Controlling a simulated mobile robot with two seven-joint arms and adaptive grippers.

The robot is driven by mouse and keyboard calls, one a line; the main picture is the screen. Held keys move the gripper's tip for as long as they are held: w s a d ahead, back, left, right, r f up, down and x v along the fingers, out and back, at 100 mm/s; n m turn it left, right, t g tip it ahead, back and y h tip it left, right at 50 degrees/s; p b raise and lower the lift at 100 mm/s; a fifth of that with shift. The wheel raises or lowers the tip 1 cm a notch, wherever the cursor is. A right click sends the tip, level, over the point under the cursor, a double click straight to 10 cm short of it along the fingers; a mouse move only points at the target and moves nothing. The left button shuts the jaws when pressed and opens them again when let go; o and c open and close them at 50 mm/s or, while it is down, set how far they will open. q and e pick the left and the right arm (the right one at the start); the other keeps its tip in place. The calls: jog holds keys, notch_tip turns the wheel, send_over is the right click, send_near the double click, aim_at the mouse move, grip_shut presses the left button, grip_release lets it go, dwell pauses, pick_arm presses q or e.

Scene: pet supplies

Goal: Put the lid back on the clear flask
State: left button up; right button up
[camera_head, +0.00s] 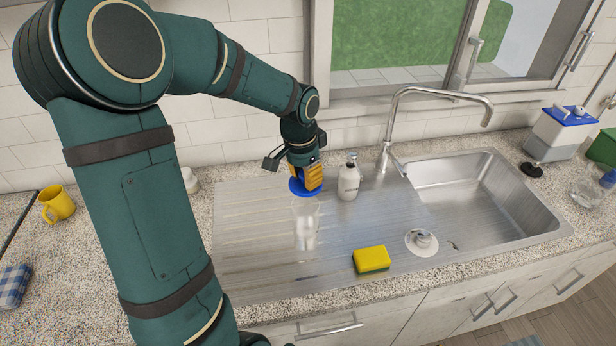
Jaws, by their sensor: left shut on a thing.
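A clear flask (307,225) stands upright on the ribbed steel drainboard, left of the sink basin. My left gripper (312,178) is shut on a blue lid (297,188), directly above the flask's mouth. The lid looks about level and lies at or just over the flask's rim. I cannot tell whether lid and rim touch. The orange fingers cover part of the lid. My right gripper is not in view.
A white soap bottle (349,178) stands close to the right of the flask. A yellow-green sponge (371,259) lies in front, and the faucet (388,140) rises behind. A yellow mug (57,204) stands at the far left. The drainboard (250,265) is clear at front left.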

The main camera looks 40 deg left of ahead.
pick_arm(q)
jog(key=shift+d+f+b, duration=0.1)
jog(key=shift+f+b, duration=0.4)
jog(key=shift+f, duration=0.15)
jog(key=shift+f+b, duration=1.9)
jog(key=shift+f, duration=0.65)
jog(key=shift+f, duration=0.1)
jog(key=o, duration=1.5)
jog(key=shift+o, duration=0.2)
jog(key=shift+r+p, duration=2.65)
jog(key=shift+r, duration=0.9)
